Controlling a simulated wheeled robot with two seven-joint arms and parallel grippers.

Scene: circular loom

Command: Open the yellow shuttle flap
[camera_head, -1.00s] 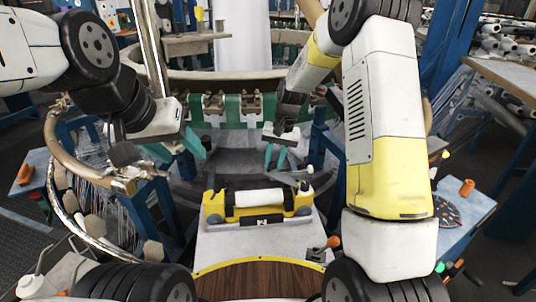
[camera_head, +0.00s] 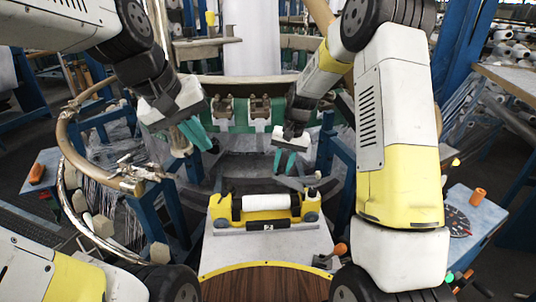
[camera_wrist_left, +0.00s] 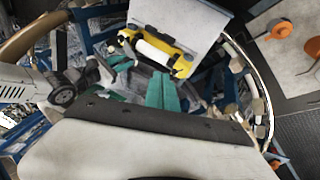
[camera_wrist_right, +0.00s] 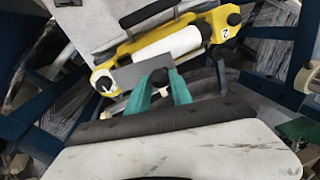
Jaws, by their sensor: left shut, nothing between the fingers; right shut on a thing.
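The yellow shuttle (camera_head: 266,217) with its white roll (camera_head: 265,202) sits on a pale table in the head view. It also shows in the left wrist view (camera_wrist_left: 181,64) and the right wrist view (camera_wrist_right: 118,53). My right gripper (camera_head: 286,174) is just behind the shuttle. In the right wrist view its teal fingers (camera_wrist_right: 160,82) close around a small dark part at the edge of a grey flap (camera_wrist_right: 150,69), alongside the roll. The exact contact is partly hidden by the fingertips. My left gripper (camera_head: 210,148) is shut and empty, held in the air left of and behind the shuttle.
An orange-handled tool (camera_head: 338,251) lies right of the shuttle. The curved loom ring (camera_head: 75,155) and blue frame posts stand at the left. A green band with metal fittings (camera_head: 240,112) runs behind.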

